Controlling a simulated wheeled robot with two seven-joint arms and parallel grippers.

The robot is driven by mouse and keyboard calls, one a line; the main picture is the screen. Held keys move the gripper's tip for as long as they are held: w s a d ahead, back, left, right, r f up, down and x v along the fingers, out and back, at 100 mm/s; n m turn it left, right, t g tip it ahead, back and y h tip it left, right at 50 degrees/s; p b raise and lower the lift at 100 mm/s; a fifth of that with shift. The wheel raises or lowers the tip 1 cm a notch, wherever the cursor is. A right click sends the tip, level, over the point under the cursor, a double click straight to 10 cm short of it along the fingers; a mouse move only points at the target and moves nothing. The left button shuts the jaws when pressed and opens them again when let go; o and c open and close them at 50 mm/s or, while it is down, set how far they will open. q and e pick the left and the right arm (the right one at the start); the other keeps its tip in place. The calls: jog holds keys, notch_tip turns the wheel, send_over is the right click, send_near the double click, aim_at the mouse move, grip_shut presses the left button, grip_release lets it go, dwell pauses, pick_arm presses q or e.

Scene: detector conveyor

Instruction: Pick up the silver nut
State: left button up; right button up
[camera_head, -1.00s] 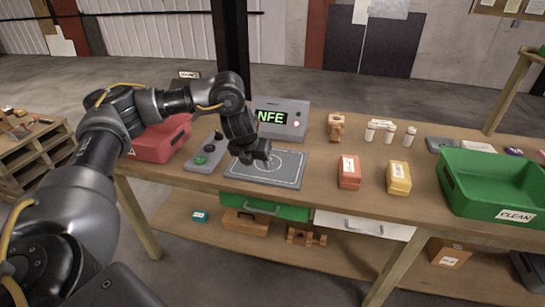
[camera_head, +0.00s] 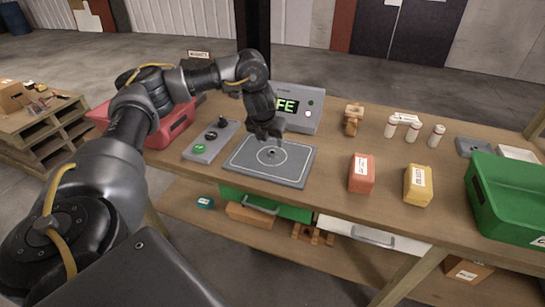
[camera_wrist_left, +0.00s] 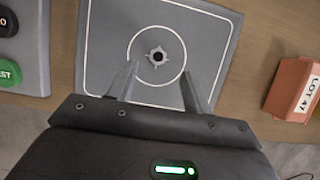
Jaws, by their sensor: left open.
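The silver nut (camera_head: 272,152) lies at the centre of the circle on the grey detector pad (camera_head: 244,170). In the left wrist view the nut (camera_wrist_left: 158,57) looks small, with a dark hole and short points around its rim. My left gripper (camera_head: 264,134) is open above the back part of the pad, just behind the nut in the head view. In the wrist view the open jaws (camera_wrist_left: 158,82) point towards the nut, which shows ahead of the gap between them. Nothing is between the fingers. My right gripper is not in view.
A display box (camera_head: 296,110) stands behind the pad. A button panel (camera_head: 211,140) and a red bin (camera_head: 165,135) are to its left. Orange (camera_head: 361,173) and yellow (camera_head: 418,185) boxes, small bottles and a green bin (camera_head: 510,205) are to its right.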

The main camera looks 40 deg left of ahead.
aim_at(272, 152)
pick_arm(q)
jog(key=shift+w+f, duration=0.15)
jog(key=shift+f, duration=0.3)
jog(key=x, duration=0.5)
jog(key=shift+s+a+f, duration=0.1)
jog(key=shift+s+f, duration=0.05)
jog(key=shift+s, duration=0.2)
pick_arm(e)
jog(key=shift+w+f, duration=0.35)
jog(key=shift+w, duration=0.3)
pick_arm(q)
grip_shut()
jog(key=shift+b, duration=0.3)
